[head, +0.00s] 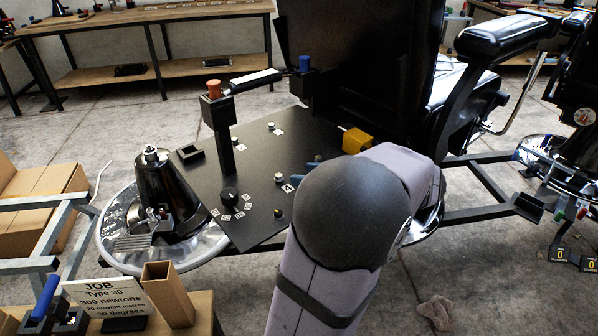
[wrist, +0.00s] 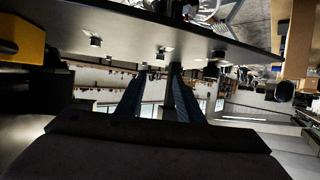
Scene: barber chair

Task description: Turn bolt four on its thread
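In the head view a black plate (head: 250,160) carries several small bolts with number tags. One pale-headed bolt (head: 271,126) is towards the back, another (head: 279,178) nearer the middle, and a darker brassy one (head: 279,212) near the front edge. The tags are too small to read surely, so I cannot tell which is bolt four. My gripper is mostly hidden behind my arm there, with a bluish finger (head: 312,168) showing over the plate's right side. In the wrist view my gripper (wrist: 157,80) is open, with no bolt between its fingers; the bolts (wrist: 160,53) appear beyond its tips.
A black post with an orange-topped block (head: 214,92) and a dial knob (head: 229,196) rise from the plate. A yellow block (head: 356,140) is by its right edge. A black cone-shaped fixture (head: 165,195) stands left; the chair (head: 345,60) stands behind.

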